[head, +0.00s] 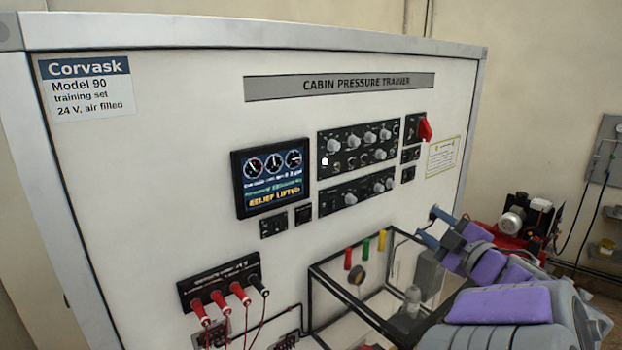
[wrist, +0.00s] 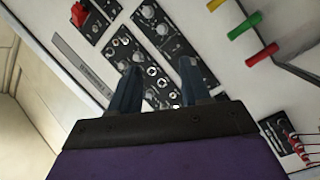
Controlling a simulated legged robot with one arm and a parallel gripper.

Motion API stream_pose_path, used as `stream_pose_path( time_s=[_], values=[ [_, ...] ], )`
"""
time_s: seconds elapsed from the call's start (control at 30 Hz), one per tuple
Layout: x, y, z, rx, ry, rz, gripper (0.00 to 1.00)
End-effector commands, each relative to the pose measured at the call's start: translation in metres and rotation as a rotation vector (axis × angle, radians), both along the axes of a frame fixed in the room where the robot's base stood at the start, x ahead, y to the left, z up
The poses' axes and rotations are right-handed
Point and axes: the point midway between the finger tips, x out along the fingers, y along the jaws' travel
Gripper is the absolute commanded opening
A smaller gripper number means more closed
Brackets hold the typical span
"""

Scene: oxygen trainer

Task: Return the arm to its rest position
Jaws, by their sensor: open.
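My gripper (head: 427,222) is at the right of the head view, in front of the white trainer panel (head: 200,140), below the red-covered switch (head: 425,130). My purple and grey arm reaches up to it from the lower right corner. In the wrist view, the two blue-grey fingers of my gripper (wrist: 160,72) stand apart with nothing between them. Behind them are the black knob panels (wrist: 150,75). I cannot tell the exact gap to the panel; no contact shows.
A clear-walled box with a dark frame (head: 345,300) juts out below my gripper. Red plugs with cables (head: 222,302) hang at the lower left. A red and black compressor (head: 515,222) stands behind my arm at right.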

Motion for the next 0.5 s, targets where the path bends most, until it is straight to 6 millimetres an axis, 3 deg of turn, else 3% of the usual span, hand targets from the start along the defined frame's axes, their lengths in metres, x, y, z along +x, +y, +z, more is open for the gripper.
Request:
stream_pose_path(
  time_s=[0.13,0.27,0.5],
  values=[
    [0.001,-0.028,-0.001,0.041,0.023,-0.227,0.47],
    [-0.009,-0.053,-0.007,0.106,0.066,-0.419,0.47],
    [-0.051,-0.081,-0.05,0.279,0.221,-0.732,0.47]
  ],
)
